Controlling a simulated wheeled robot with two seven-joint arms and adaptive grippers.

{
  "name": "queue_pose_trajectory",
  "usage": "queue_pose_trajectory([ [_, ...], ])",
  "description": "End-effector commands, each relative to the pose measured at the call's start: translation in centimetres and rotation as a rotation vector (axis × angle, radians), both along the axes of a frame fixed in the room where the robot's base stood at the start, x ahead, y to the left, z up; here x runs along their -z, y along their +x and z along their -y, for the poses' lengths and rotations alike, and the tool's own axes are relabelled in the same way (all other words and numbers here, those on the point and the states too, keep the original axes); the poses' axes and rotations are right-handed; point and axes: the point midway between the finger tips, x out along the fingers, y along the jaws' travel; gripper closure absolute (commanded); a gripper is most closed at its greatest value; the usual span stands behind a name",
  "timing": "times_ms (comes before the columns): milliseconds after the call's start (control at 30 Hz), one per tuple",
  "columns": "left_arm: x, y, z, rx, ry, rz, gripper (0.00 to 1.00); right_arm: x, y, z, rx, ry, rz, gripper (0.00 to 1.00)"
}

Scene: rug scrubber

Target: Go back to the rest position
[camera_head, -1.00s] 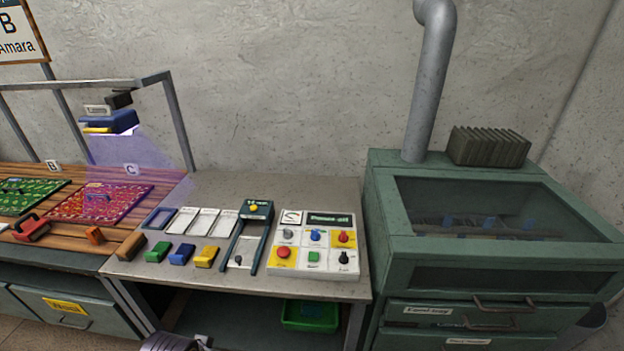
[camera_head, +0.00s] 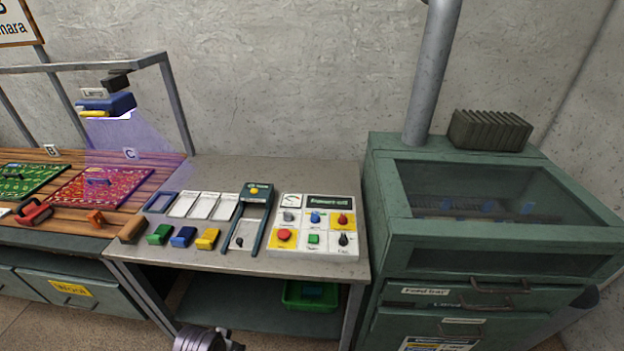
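One of my grippers shows only in part at the bottom edge of the head view, as a grey ribbed piece (camera_head: 205,340) below the grey table. Its fingertips are cut off or too small to read, and I cannot tell which arm it belongs to. It appears apart from the table and holds nothing that I can see. No other gripper is in view.
The grey table (camera_head: 300,172) carries a control panel (camera_head: 314,240), a sliding frame (camera_head: 250,215) and coloured blocks (camera_head: 184,237). A green machine (camera_head: 400,237) stands right. A wooden bench (camera_head: 60,232) with rugs stands left. A green bin (camera_head: 311,296) sits underneath.

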Motion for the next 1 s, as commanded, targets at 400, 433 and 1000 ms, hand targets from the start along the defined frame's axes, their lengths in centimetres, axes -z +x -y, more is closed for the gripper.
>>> queue_pose_trajectory([
  [400, 11.0, -0.5, 0.1, 0.006, 0.002, -0.038, 0.65, 0.0, 0.0, 0.0, 0.0, 0.0, 0.0, 0.65],
  [433, 11.7, -0.7, 0.0, 0.006, 0.003, -0.041, 0.65, 0.0, 0.0, 0.0, 0.0, 0.0, 0.0, 0.65],
  [1000, 25.1, -5.4, -0.6, 0.015, 0.008, -0.087, 0.65, 0.0, 0.0, 0.0, 0.0, 0.0, 0.0, 0.65],
])
